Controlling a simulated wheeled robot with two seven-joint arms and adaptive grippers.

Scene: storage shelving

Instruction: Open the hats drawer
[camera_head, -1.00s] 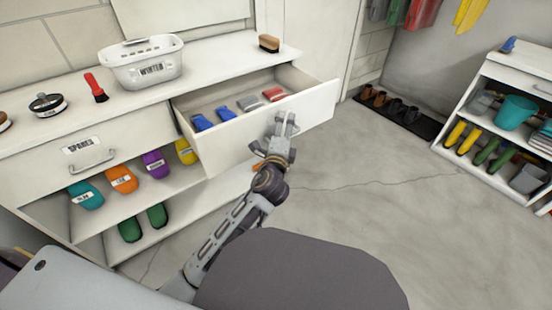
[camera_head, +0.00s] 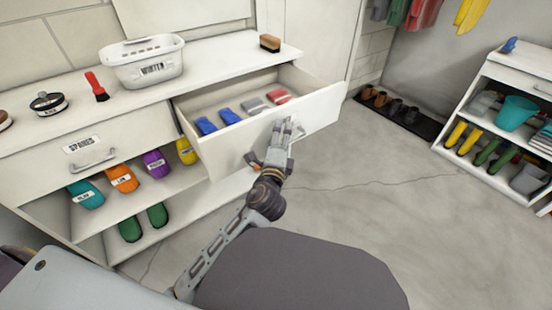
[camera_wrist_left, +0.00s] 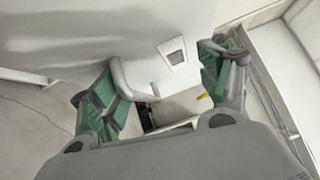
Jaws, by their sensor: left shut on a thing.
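An open white drawer (camera_head: 225,150) juts from the right half of the white cabinet. Several folded items lie inside it: blue ones (camera_head: 206,126), a grey one (camera_head: 253,105) and a red one (camera_head: 279,97). My left gripper (camera_head: 288,128) is at the drawer's front and hides its handle and label there. In the left wrist view the handle (camera_wrist_left: 150,74) shows between the fingers of my left gripper (camera_wrist_left: 165,78), beside a small framed label (camera_wrist_left: 173,55) too small to read. The gripper is shut on the handle. My right gripper is not in view.
A closed drawer labelled SPARES (camera_head: 120,145) is on the left, with labelled shoes on shelves below. A basket marked WINTER (camera_head: 143,62), a red brush (camera_head: 97,88) and a brown brush (camera_head: 270,42) stand on top. Open floor (camera_head: 380,190) lies right, before another shelf (camera_head: 480,125).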

